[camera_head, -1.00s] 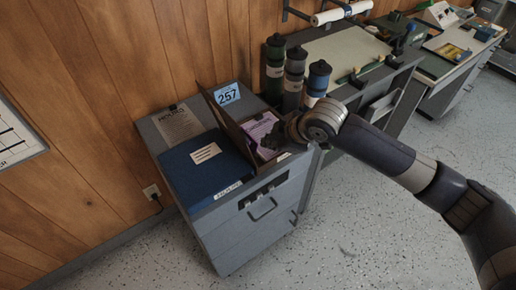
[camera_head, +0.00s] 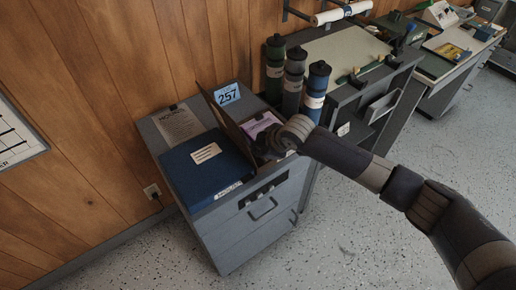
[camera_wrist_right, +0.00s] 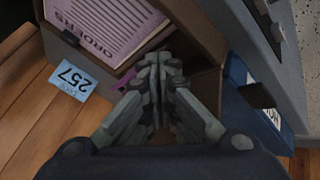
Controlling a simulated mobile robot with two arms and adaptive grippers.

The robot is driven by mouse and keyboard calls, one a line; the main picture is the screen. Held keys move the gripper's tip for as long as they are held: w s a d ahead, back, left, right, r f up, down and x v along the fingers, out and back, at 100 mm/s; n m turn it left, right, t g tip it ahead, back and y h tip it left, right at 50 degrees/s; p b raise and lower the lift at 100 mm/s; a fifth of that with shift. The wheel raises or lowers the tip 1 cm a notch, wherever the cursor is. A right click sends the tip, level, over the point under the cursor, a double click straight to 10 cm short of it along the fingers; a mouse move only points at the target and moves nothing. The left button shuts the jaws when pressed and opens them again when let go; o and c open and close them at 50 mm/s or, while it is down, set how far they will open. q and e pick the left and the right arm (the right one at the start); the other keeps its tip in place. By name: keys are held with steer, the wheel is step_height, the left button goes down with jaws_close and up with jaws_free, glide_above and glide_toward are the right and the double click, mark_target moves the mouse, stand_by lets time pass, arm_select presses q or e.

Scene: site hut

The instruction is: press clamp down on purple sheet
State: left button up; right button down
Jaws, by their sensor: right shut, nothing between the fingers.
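The purple sheet (camera_head: 260,125) lies in an open brown box on top of the grey cabinet. In the right wrist view the sheet (camera_wrist_right: 105,30) shows printed lines and the word ORDERS, upside down. My right gripper (camera_head: 268,147) is over the near part of the box and hides part of the sheet in the head view. In the wrist view its fingers (camera_wrist_right: 158,65) are shut, empty, and beside the sheet's edge inside the box. A small purple edge (camera_wrist_right: 127,78) shows beside the fingers. My left gripper is not in view.
A blue binder (camera_head: 207,168) lies left of the box. A blue card marked 257 (camera_head: 227,94) stands at the box's back. Several dark tubes (camera_head: 292,85) stand to the right. A clipped paper (camera_head: 178,124) lies at the back left.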

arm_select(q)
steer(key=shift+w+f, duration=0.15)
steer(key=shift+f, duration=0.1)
arm_select(e)
steer(key=shift+w+d+g+y, duration=0.2)
steer(key=shift+d+g+y, duration=0.1)
steer(key=shift+y, duration=0.1)
arm_select(q)
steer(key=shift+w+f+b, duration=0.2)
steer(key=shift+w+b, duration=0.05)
steer(key=shift+b, duration=0.2)
arm_select(e)
steer(key=shift+w+d+m+g+y, duration=0.1)
steer(key=shift+d+m+g+y, duration=0.15)
steer(key=shift+m+y, duration=0.2)
